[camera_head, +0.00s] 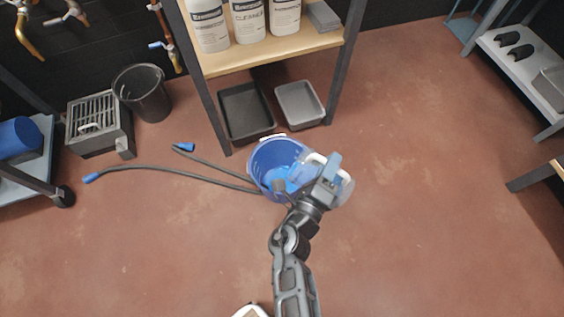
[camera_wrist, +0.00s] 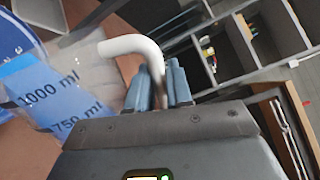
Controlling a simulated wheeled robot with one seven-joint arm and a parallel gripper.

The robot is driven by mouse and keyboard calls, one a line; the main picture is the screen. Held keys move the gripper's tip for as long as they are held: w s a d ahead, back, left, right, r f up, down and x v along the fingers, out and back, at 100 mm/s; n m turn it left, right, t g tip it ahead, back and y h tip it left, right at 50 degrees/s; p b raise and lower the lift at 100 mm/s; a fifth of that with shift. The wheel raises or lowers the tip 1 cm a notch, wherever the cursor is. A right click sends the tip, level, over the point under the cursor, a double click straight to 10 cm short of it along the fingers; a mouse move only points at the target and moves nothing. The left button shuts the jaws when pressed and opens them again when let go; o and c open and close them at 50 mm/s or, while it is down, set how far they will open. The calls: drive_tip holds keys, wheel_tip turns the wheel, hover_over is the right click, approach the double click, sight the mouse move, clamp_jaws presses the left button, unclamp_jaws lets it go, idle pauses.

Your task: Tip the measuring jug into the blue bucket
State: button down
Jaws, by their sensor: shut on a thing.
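The blue bucket (camera_head: 262,158) stands on the floor in front of the shelf. Brighter blue shows inside it, and I cannot tell whether that is liquid. The measuring jug (camera_head: 344,190) is clear, with a pale handle, and is held at the bucket's right side, partly over its rim. In the wrist view the jug (camera_wrist: 62,100) shows blue liquid and 1000 ml and 750 ml marks, and looks tilted. My gripper (camera_head: 328,178) is shut on the jug's handle (camera_wrist: 135,46), and its fingers show in the wrist view (camera_wrist: 158,88). My gripper hides part of the jug. A bit of the bucket (camera_wrist: 14,36) shows beyond the jug.
Dark hoses with blue ends (camera_head: 180,170) lie on the floor left of the bucket. A shelf (camera_head: 265,52) with white bottles stands behind, with a black tray (camera_head: 246,112) and a grey tray (camera_head: 300,104) beneath. A black bin (camera_head: 145,95) stands left.

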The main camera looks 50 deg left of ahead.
sight(311, 152)
drive_tip(key=shift+s+a+r+n+p, duration=0.25)
drive_tip(key=shift+a+r+n+p, duration=0.15)
drive_tip(key=shift+a, duration=0.25)
drive_tip(key=shift+s+a+r+n+p, duration=0.2)
drive_tip(key=shift+a+n+p, duration=0.1)
drive_tip(key=shift+a+p, duration=0.25)
idle(1.3)
drive_tip(key=shift+s+a+r+n+p, duration=0.2)
drive_tip(key=shift+a+r+n+p, duration=0.1)
drive_tip(key=shift+a+n+p, duration=0.25)
drive_tip(key=shift+s+a+r+n+p, duration=0.25)
drive_tip(key=shift+a+n+p, duration=0.15)
drive_tip(key=shift+a, duration=0.25)
idle(1.8)
